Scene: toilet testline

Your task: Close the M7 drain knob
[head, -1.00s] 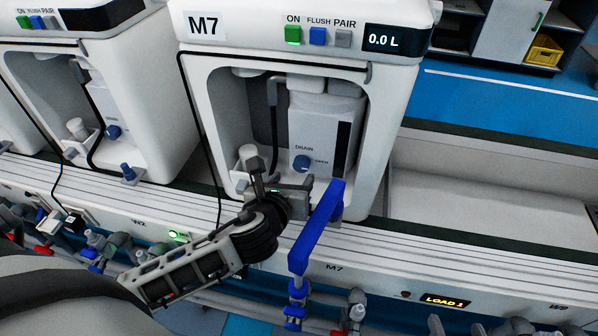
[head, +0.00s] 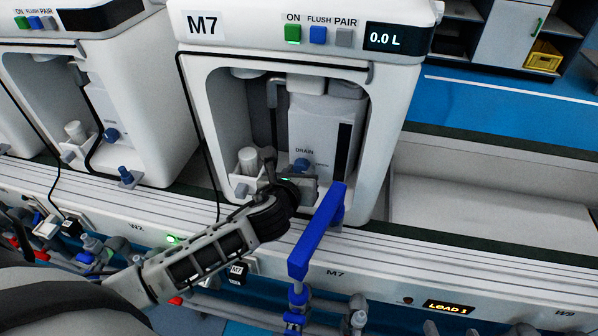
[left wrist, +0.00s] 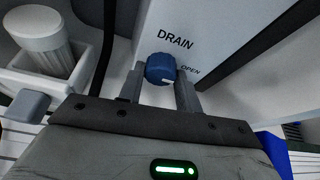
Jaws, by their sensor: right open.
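The M7 drain knob is a blue round knob (head: 301,165) on the white block inside the M7 unit, between the words DRAIN and OPEN. In the left wrist view the knob (left wrist: 160,68) has a small white mark at its lower edge. My left gripper (head: 290,178) is right in front of the knob and partly covers the area below it. In the left wrist view its two fingers (left wrist: 160,85) lie on either side of the knob, very close to it. Whether they press on it does not show. My right gripper is not in view.
A white bottle (head: 249,160) stands in a small holder left of the knob. A blue handle bar (head: 318,232) stands out just right of my left gripper. The M7 housing (head: 385,130) walls in the recess. A neighbouring unit (head: 150,130) stands to the left.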

